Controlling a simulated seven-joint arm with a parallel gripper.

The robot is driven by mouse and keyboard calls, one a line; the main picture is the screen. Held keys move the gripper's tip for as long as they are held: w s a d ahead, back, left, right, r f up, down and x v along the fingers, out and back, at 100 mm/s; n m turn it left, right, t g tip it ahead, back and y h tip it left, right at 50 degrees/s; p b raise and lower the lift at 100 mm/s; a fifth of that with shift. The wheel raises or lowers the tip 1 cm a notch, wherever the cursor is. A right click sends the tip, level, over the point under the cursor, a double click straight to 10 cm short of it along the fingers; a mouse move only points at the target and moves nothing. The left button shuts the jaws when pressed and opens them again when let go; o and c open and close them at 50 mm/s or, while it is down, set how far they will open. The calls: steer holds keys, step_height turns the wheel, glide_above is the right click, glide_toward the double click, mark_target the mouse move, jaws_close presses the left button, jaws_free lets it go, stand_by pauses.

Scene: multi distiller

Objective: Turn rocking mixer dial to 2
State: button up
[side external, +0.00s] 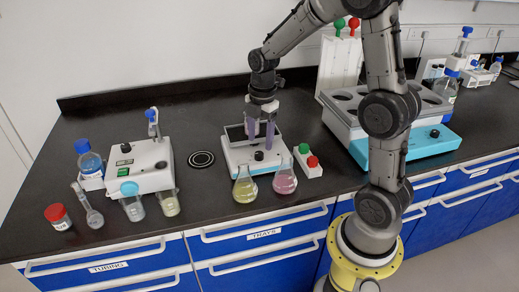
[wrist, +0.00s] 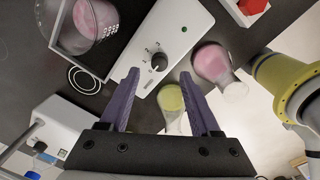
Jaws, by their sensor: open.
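The rocking mixer (side external: 238,168) is a white box with a dark-framed platform on top, at the middle of the bench. My gripper (side external: 261,141) has purple fingers pointing down above the mixer. In the wrist view my gripper (wrist: 159,74) is open and empty, with the dial between and just beyond the fingertips in the picture; contact cannot be told.
A yellow flask (side external: 244,186) and a pink flask (side external: 285,179) stand close in front of the mixer. A beaker with pink contents (wrist: 96,18) is on the platform.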

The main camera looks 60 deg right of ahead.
mark_target(259, 153)
steer(key=shift+w+f, duration=0.1)
steer(key=shift+f, duration=2.25)
jaws_close()
